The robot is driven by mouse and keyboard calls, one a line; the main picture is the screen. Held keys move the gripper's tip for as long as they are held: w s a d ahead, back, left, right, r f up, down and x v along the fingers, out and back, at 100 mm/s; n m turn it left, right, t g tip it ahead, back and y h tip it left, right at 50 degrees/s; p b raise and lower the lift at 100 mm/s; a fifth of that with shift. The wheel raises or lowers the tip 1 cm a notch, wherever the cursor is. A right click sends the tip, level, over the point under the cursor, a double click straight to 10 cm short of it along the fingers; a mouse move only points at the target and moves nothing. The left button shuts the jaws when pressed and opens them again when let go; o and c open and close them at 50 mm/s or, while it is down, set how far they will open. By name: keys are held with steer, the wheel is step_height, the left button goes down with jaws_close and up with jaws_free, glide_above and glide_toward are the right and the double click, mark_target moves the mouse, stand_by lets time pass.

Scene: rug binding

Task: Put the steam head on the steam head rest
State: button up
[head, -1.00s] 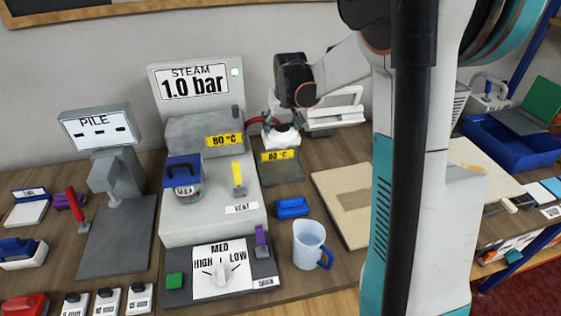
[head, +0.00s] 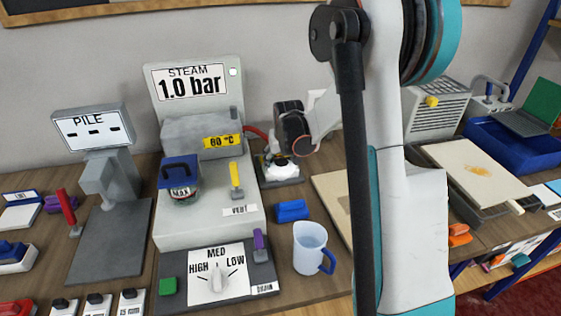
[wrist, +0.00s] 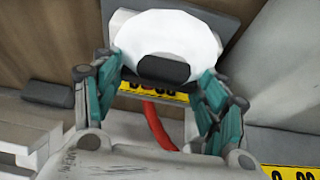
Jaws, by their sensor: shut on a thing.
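The steam head (head: 276,172) is a white rounded piece with a dark handle and a red hose. In the head view it is low over the grey steam head rest (head: 291,181), right of the steam unit. My gripper (head: 283,158) points down and is shut on it. In the wrist view the white steam head (wrist: 168,42) sits between the teal fingers of my gripper (wrist: 160,76). A grey edge of the rest (wrist: 222,24) and a yellow label show around it. I cannot tell whether the steam head touches the rest; my gripper and the head hide the contact.
The steam unit (head: 205,215) stands just left, with its red hose (head: 257,134) reaching over. A blue block (head: 292,210) and a pale blue jug (head: 309,248) stand in front. A beige board (head: 332,197) is to the right, partly behind my arm.

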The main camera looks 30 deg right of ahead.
steer(key=o, duration=1.2)
steer(key=shift+r, duration=0.1)
steer(key=p+v, duration=0.3)
steer(key=v, duration=0.9)
steer(key=shift+s, duration=0.1)
